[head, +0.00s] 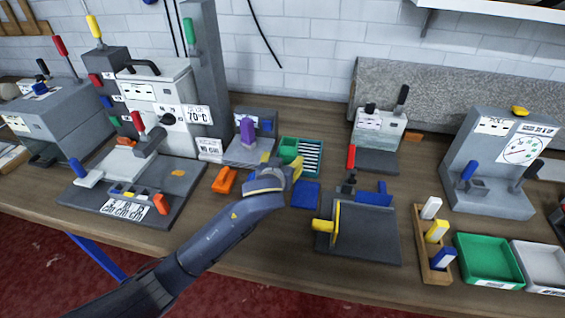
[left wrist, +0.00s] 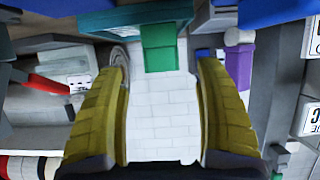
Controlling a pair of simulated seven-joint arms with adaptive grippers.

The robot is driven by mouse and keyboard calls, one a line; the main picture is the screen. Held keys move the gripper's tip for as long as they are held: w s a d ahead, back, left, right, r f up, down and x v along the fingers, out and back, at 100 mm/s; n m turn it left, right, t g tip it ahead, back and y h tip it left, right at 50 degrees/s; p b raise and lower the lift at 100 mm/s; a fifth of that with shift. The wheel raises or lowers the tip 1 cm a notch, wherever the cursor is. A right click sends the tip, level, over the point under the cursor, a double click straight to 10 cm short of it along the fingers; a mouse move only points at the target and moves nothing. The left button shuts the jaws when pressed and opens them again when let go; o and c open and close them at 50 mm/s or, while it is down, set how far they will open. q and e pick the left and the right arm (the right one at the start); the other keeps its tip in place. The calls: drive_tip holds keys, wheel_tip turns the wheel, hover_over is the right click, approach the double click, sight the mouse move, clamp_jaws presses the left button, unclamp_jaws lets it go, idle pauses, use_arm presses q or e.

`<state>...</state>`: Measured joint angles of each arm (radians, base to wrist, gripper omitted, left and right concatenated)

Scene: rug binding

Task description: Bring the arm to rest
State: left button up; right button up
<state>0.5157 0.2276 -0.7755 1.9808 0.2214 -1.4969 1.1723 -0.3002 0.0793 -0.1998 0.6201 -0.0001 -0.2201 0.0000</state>
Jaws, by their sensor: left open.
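My left arm (head: 215,245) reaches in from the lower left over the workbench in the head view. My left gripper (head: 296,166) is above the middle of the bench, by the green tray (head: 290,145) and a dark blue pad (head: 305,195). Its yellow fingers also show in the left wrist view (left wrist: 163,110), spread apart with nothing between them; white brick wall and a green block (left wrist: 160,50) show in the gap. My right gripper is in neither view.
A grey machine (head: 160,105) with coloured levers stands at the left. An orange block (head: 224,180) lies near the arm. A fixture with a yellow plate (head: 337,225) stands right of the gripper. A wooden block rack (head: 424,247) and green bin (head: 490,262) sit at the right.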

use_arm(q)
drive_tip(key=shift+s+a+r, duration=0.1)
drive_tip(key=shift+s+r, duration=0.05)
drive_tip(key=shift+s, duration=0.15)
